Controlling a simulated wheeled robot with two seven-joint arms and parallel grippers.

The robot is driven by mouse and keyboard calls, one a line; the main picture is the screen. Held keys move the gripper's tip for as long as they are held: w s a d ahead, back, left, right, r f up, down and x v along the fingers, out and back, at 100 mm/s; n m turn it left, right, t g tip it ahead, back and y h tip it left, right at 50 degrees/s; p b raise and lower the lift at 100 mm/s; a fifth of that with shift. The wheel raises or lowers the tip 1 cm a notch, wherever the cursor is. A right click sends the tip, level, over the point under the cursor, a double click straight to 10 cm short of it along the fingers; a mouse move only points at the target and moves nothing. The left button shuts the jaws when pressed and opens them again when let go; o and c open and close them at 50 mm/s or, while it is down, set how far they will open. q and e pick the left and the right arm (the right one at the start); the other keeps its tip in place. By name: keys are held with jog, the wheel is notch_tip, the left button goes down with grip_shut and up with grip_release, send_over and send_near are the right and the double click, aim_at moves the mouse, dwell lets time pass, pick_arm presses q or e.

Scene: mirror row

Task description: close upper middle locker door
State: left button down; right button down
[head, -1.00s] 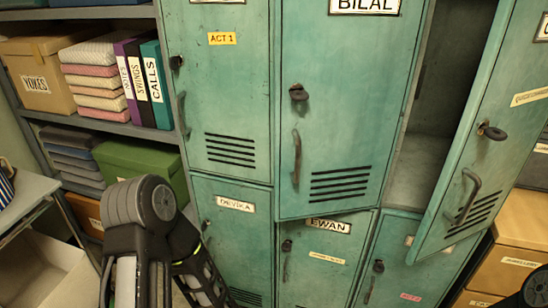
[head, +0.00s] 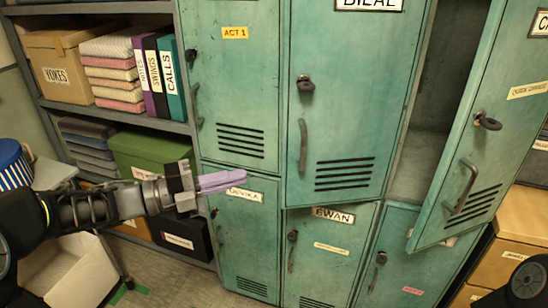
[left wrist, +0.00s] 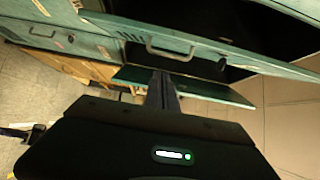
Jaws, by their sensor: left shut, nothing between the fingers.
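The upper middle locker door (head: 345,120), teal with the BILAL label, a keyed lock, a handle and vent slots, stands slightly ajar. Its lower edge overhangs the top of the EWAN door (head: 330,250). My left gripper (head: 228,180) is shut and empty, with pale purple fingers pointing right. In the head view it is left of the BILAL door, in front of the DEVIKA locker; I cannot tell if it touches anything. The left wrist view shows its dark fingers (left wrist: 161,92) below a teal door with a handle (left wrist: 155,48). My right gripper is out of view.
The upper right locker door (head: 490,125) stands wide open, its interior dark. Shelves with a YOKES box (head: 68,70), folded cloths and binders stand at the left. A green box (head: 150,160) is behind my left arm. Cardboard boxes (head: 515,230) stand at the right.

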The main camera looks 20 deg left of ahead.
pick_arm(q)
jog(key=shift+d, duration=0.1)
jog(key=w+d+p, duration=0.3)
jog(key=w+d, duration=0.3)
jog(key=w, duration=0.4)
dwell(0.3)
jog(key=shift+d, duration=0.1)
